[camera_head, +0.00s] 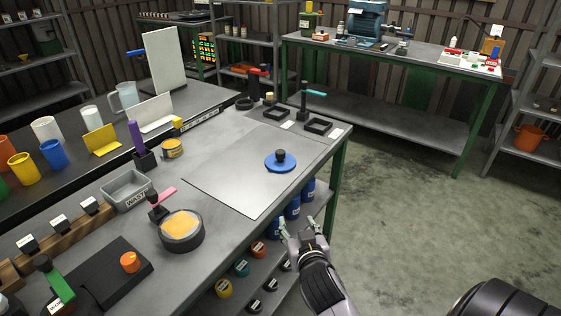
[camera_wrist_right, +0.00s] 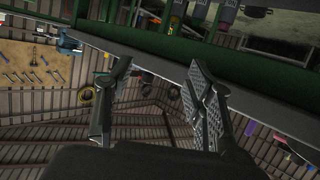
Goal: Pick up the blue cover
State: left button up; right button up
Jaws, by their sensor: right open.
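The blue cover (camera_head: 281,164) is a round blue disc with a dark knob on top. It lies flat on the grey mat (camera_head: 235,185) near the right end of the workbench in the head view. My right gripper (camera_head: 299,226) is in front of the bench's edge, below and apart from the cover. Its two fingers are spread with nothing between them. In the right wrist view the gripper (camera_wrist_right: 155,95) also shows open fingers, with the bench's underside and walls behind. The cover does not show in the wrist view. My left gripper is not in view.
On the bench stand a round pot with orange content (camera_head: 182,230), a grey waste bin (camera_head: 125,190) and black square holders (camera_head: 317,126). Blue containers (camera_head: 292,207) stand on the shelf below. The mat around the cover is clear.

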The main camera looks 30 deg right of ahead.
jog(key=w+d+r+t+h, duration=0.1)
jog(key=w+d+r+t, duration=0.1)
jog(key=w+r+t, duration=0.3)
jog(key=g+p, duration=0.1)
send_near(281, 155)
jog(key=w, duration=0.1)
jog(key=w+d, duration=0.1)
jog(key=w, duration=0.1)
jog(key=shift+r+m, duration=0.1)
jog(key=shift+m, duration=0.2)
jog(key=shift+x, duration=3.1)
jog(key=shift+s+d, duration=0.1)
jog(key=shift+c, duration=0.5)
grip_shut()
